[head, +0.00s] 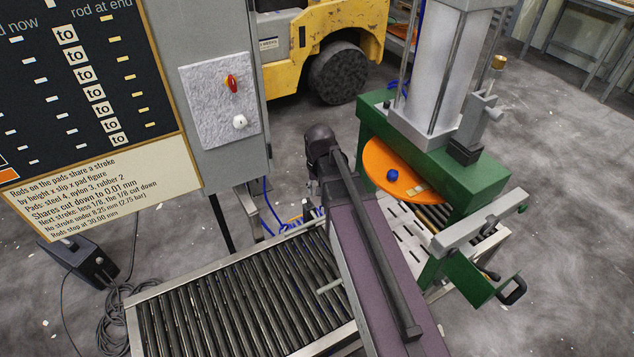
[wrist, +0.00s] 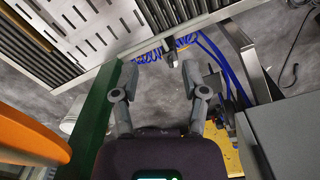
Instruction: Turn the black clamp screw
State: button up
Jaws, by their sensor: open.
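My gripper (wrist: 157,72) is open and empty in the wrist view, its two fingers spread apart. A small dark peg-like part (wrist: 169,52) shows just beyond and between the fingertips, at the edge of the conveyor rail; I cannot tell whether it is the black clamp screw. It does not appear to be touched. In the head view a black handle (head: 513,292) sits on the green bracket at the press's right, apart from my arm.
The green press (head: 490,190) holds an orange disc (head: 385,165) with a blue knob. The roller conveyor (head: 230,300) lies in front. A grey cabinet (head: 225,100) stands left. Blue hoses (wrist: 215,50) hang near the fingertips. A green post (wrist: 100,120) stands close left of the gripper.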

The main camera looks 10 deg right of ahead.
jog(key=shift+s+r, duration=0.3)
jog(key=shift+s, duration=0.15)
jog(key=s+r+n+p, duration=0.1)
jog(key=s+r+p, duration=0.4)
jog(key=s, duration=0.3)
jog(key=shift+n, duration=0.4)
